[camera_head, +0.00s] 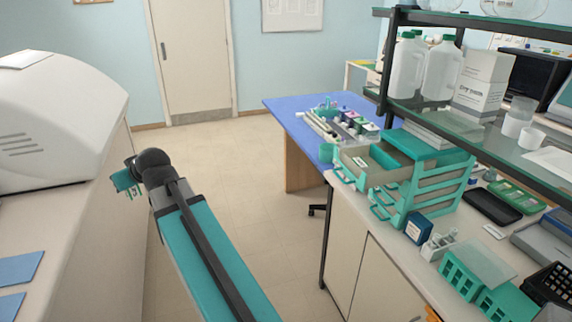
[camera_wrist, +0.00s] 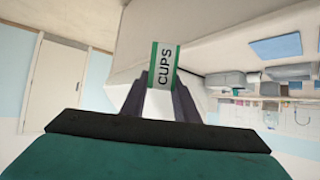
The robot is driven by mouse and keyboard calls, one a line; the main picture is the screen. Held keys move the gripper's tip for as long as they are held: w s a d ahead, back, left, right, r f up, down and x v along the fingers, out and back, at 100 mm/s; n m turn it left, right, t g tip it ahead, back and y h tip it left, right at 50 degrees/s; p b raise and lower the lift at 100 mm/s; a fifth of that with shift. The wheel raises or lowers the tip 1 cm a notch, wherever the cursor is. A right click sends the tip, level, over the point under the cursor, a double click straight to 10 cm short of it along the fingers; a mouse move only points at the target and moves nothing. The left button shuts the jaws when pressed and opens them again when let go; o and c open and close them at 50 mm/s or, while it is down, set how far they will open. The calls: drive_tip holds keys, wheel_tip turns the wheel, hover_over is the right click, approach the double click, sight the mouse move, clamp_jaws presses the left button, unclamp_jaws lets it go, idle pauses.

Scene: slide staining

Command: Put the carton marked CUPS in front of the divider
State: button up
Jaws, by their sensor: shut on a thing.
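The carton marked CUPS (camera_wrist: 165,66), white with green edges, is between the fingers of my gripper (camera_wrist: 160,92) in the wrist view. My gripper is shut on it. In the head view my gripper (camera_head: 124,180) is at the left, beside the white machine and above the floor gap; I cannot make out the carton there. A teal drawer unit (camera_head: 436,187) stands on the right bench with its top drawer (camera_head: 350,174) pulled open. A partition that looks like the divider (camera_head: 384,157) crosses the drawer, with grey-beige space in front of it.
A large white machine (camera_head: 55,120) stands on the left counter. The floor (camera_head: 230,165) between the counters is clear. A shelf (camera_head: 480,122) with bottles and a white box overhangs the drawer unit. A blue table (camera_head: 285,112) holding small items stands behind it.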

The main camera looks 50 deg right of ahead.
drive_tip(key=s+d+r+n+g+y+p, duration=0.1)
drive_tip(key=s+d+n+g, duration=0.25)
drive_tip(key=s+d, duration=0.85)
drive_tip(key=s+d+r+n+g+y+p, duration=0.15)
drive_tip(key=s+d+g, duration=0.55)
drive_tip(key=d, duration=1)
drive_tip(key=s+d+r+n+g+h, duration=0.1)
drive_tip(key=s+d+r+n+h, duration=0.1)
drive_tip(key=s, duration=1)
drive_tip(key=s+d+r+n+g+h+p, duration=0.1)
drive_tip(key=s+d, duration=0.3)
drive_tip(key=s, duration=0.8)
drive_tip(key=s+d+r+n+g+h+p, duration=0.1)
drive_tip(key=s+d+r+n+h, duration=0.2)
drive_tip(key=s, duration=0.9)
drive_tip(key=shift+s+d+r, duration=0.3)
drive_tip(key=shift+s+r, duration=0.05)
drive_tip(key=shift+s, duration=0.05)
drive_tip(key=shift+p, duration=0.3)
drive_tip(key=w+d+p, duration=0.2)
drive_tip(key=w+d, duration=0.1)
drive_tip(key=d, duration=0.4)
drive_tip(key=w+d+f+p, duration=0.1)
drive_tip(key=w+d+p, duration=0.1)
drive_tip(key=d, duration=0.6)
drive_tip(key=shift+w+f+p, duration=0.25)
drive_tip(key=shift+w+p, duration=0.15)
drive_tip(key=shift+p, duration=0.2)
drive_tip(key=shift+f, duration=0.1)
